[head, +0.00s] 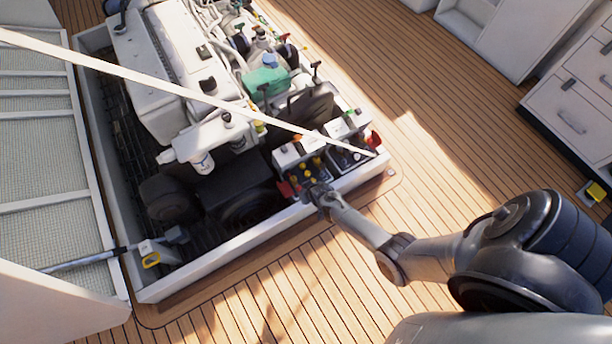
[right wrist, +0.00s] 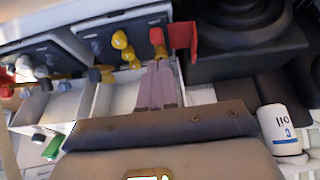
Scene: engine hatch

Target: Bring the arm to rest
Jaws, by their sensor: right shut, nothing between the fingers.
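My right arm (head: 365,225) comes in from the lower right in the head view and reaches over the hatch rim. My right gripper (head: 318,192) is shut with nothing in it, close to the near control box with red and yellow knobs (head: 305,172). In the right wrist view the shut fingers (right wrist: 160,88) point at the box, just below a red knob (right wrist: 158,38) with a red flag and beside yellow knobs (right wrist: 123,45). I cannot tell whether the fingertips touch anything. My left gripper is out of view.
The white hatch rim (head: 225,245) surrounds the engine (head: 180,60). An open hatch lid (head: 35,130) stands at the left. A white oil bottle (right wrist: 282,130) is right of the gripper in the wrist view.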

